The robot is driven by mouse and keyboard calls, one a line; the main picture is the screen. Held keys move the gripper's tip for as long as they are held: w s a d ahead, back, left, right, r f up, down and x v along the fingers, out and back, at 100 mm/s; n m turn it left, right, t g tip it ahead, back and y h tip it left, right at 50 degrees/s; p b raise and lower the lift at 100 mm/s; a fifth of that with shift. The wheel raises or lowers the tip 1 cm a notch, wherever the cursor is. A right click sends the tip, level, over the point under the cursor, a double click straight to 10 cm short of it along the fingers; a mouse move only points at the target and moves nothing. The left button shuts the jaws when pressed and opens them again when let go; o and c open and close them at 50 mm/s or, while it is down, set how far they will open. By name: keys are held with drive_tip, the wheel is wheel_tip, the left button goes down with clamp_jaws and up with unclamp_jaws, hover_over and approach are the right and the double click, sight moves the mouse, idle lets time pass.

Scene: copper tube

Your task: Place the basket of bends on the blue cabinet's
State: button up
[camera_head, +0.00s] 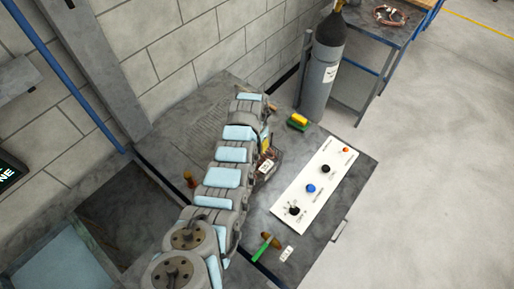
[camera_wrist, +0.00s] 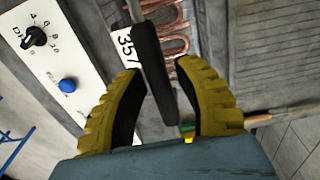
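The basket of bends (camera_wrist: 172,28) shows in the wrist view as copper bends in a tray with a white number label (camera_wrist: 126,46). A black bar (camera_wrist: 152,75), which looks like the basket's handle, stands between the two yellow fingers of my gripper (camera_wrist: 158,68). Gaps show on both sides of the bar, so the gripper is open around or over it; exact depth is unclear. In the head view the basket (camera_head: 266,166) sits on the grey bench, partly hidden by my arm. I cannot make out a blue cabinet for certain.
A white control panel (camera_head: 314,184) with knobs lies right of the basket. A yellow-green block (camera_head: 298,121) and a green-handled tool (camera_head: 265,247) lie on the bench. A gas cylinder (camera_head: 322,72) stands behind. A blue-framed table (camera_head: 376,38) is at the back right. Open floor is right.

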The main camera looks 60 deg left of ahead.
drive_tip(key=shift+s+r+b, duration=0.2)
drive_tip(key=shift+r+b, duration=0.2)
drive_tip(key=shift+r, duration=4.4)
